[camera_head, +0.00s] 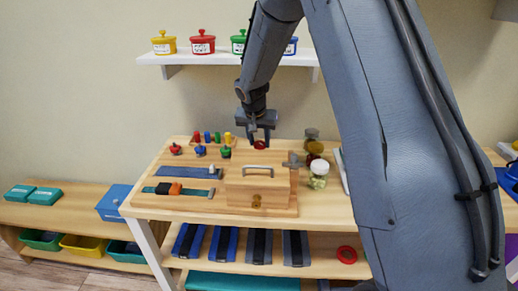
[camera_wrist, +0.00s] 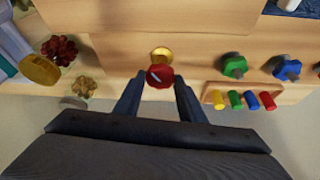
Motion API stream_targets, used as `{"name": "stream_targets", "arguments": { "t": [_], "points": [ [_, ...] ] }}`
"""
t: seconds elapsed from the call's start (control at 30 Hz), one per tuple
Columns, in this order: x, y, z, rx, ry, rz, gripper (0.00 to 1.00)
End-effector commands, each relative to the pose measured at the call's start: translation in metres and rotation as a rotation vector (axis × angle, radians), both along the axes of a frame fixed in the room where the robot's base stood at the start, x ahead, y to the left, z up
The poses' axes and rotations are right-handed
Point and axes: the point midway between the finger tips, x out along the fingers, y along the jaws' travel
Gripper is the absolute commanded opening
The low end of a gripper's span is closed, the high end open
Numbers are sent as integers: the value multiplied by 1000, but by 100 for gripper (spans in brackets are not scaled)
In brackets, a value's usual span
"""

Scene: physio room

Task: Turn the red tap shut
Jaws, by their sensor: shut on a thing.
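The red tap (camera_wrist: 160,77) is a small round red handle with a pale mark on top, in the middle of the wrist view. A brass disc (camera_wrist: 161,54) shows just beyond it. In the head view the red tap (camera_head: 260,145) is at the back of the wooden table, behind a wooden box. My gripper (camera_wrist: 158,88) points down with one finger on each side of the tap and is shut on it. It also shows in the head view (camera_head: 259,139). The tap's stem is hidden.
Green (camera_wrist: 235,65) and blue (camera_wrist: 287,68) knobs and a rack of coloured pegs (camera_wrist: 237,100) stand beside my gripper. Several jars (camera_head: 319,172) stand at the right of the table. The wooden box (camera_head: 240,190) with a handle is in front. A white shelf (camera_head: 220,59) hangs above.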

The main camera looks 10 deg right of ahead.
Motion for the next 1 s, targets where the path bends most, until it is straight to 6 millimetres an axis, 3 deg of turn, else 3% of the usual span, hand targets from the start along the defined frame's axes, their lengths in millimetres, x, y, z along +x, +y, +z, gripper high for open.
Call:
{"name": "stream_targets", "arguments": {
  "t": [0.6, 1.0],
  "points": [
    [4, 4, -2, 1, -3, -471, 14],
    [4, 4, 0, 2, -2, -633, 14]
  ]
}}
